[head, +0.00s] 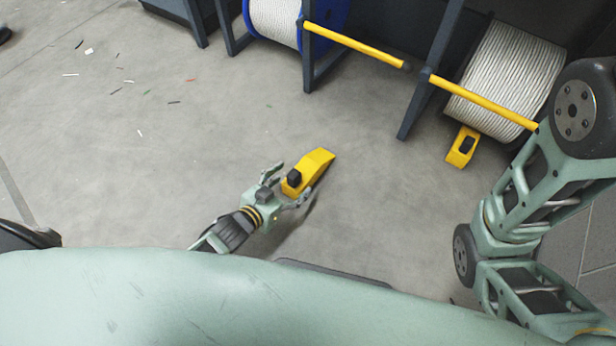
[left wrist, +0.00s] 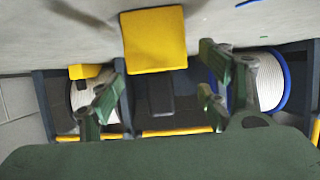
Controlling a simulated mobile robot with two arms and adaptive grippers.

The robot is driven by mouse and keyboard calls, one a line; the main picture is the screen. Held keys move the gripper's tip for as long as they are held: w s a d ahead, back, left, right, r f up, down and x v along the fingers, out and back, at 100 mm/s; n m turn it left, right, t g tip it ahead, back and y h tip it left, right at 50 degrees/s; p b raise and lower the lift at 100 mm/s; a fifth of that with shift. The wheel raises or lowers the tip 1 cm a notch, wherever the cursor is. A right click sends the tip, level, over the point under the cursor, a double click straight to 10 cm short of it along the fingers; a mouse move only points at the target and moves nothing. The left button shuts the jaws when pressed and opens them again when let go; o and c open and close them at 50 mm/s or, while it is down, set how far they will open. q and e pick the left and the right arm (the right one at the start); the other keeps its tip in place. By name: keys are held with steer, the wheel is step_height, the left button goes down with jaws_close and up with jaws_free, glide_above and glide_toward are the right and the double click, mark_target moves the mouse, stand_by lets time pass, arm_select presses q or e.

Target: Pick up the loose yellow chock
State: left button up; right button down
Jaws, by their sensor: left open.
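The loose yellow chock (head: 318,163), a wedge with a black block at its near end, is on or just above the open grey floor; I cannot tell whether it touches the floor. My left gripper (head: 290,181) is open at the chock's near end, with one finger on each side of that end. In the left wrist view the chock's yellow face (left wrist: 155,40) shows between and beyond the two spread fingers, with gaps to both. My right gripper is not in view; only links of my right arm show at the right.
Another yellow chock (head: 463,147) sits against a white cable reel (head: 508,80) at the right. A blue-flanged reel (head: 275,22) stands in the dark rack, with yellow bars (head: 352,44) across its front. Small scraps litter the floor at the left. Floor around the loose chock is clear.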

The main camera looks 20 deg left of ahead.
mark_target(306, 169)
arm_select(q)
steer(key=shift+w+d+f, duration=0.2)
steer(key=shift+w+f, duration=0.05)
steer(key=shift+w, duration=0.2)
steer(key=shift+b+x, duration=0.8)
steer(key=b+x, duration=0.4)
steer(key=shift+w+d, duration=0.1)
steer(key=shift+w+d+b, duration=0.15)
steer(key=shift+w+b, duration=0.25)
steer(key=shift+c, duration=0.2)
steer(key=c, duration=1.5)
steer(key=shift+r, duration=0.15)
steer(key=shift+c, duration=0.4)
